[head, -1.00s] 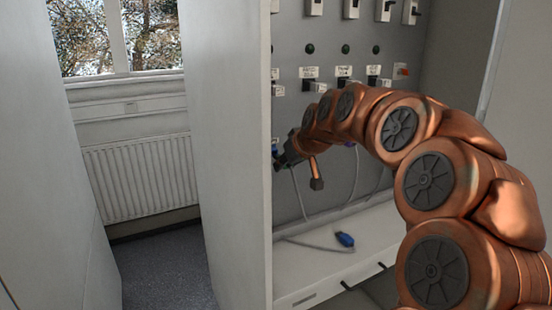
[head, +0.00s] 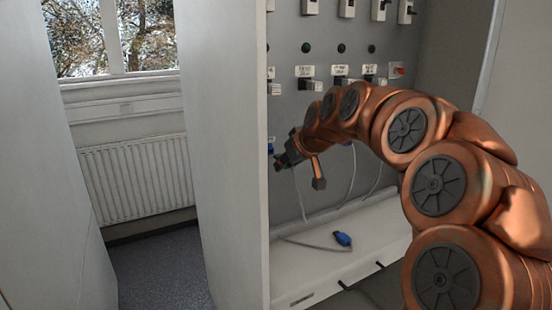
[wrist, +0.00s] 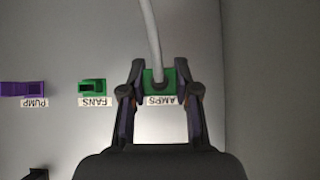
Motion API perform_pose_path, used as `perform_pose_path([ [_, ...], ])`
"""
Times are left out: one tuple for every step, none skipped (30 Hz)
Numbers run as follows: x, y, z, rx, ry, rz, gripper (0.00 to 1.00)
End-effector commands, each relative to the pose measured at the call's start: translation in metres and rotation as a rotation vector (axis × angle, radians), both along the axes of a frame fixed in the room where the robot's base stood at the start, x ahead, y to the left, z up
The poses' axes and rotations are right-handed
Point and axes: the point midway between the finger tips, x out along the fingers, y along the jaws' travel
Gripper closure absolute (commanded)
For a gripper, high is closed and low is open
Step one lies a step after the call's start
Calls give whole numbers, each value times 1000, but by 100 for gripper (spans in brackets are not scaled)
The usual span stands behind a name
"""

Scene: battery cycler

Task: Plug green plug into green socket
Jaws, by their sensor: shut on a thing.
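My gripper (wrist: 160,72) is shut on a green plug (wrist: 152,78), with a white cable running up from it in the wrist view. The plug is in front of the panel at the label AMPS; I cannot tell whether it is seated in a socket there. A green socket (wrist: 93,86) with a dark opening, labelled FANS, sits to the left, apart from my gripper. The labels read upside down. In the head view my gripper (head: 281,162) is small, at the left edge of the panel, and the plug is hard to make out.
A purple socket (wrist: 22,88) labelled PUMP is at far left in the wrist view. A blue plug (head: 343,239) with a cable lies on the white shelf (head: 375,236). A tall white side wall (head: 225,150) stands close left of my gripper. Cables hang below the panel.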

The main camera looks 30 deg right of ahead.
Motion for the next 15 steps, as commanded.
perform_pose_path([
  [-1,-7,1,0,-4,-1,89],
  [-2,-12,1,1,-4,0,89],
  [-4,-19,1,2,-3,2,89],
  [-5,-26,2,1,-3,4,89],
  [-7,-33,3,0,-5,4,89],
  [-10,-44,4,-1,-8,3,89],
  [-13,-52,4,-1,-7,3,89],
  [-15,-59,3,-1,-5,4,89],
  [-19,-69,2,2,-3,4,89],
  [-22,-77,2,1,-4,3,89],
  [-25,-84,2,0,-6,1,89],
  [-29,-92,2,0,-4,0,89],
  [-32,-98,1,-1,-2,1,89],
  [-35,-102,0,1,0,1,89],
  [-38,-108,-1,1,0,0,89],
])
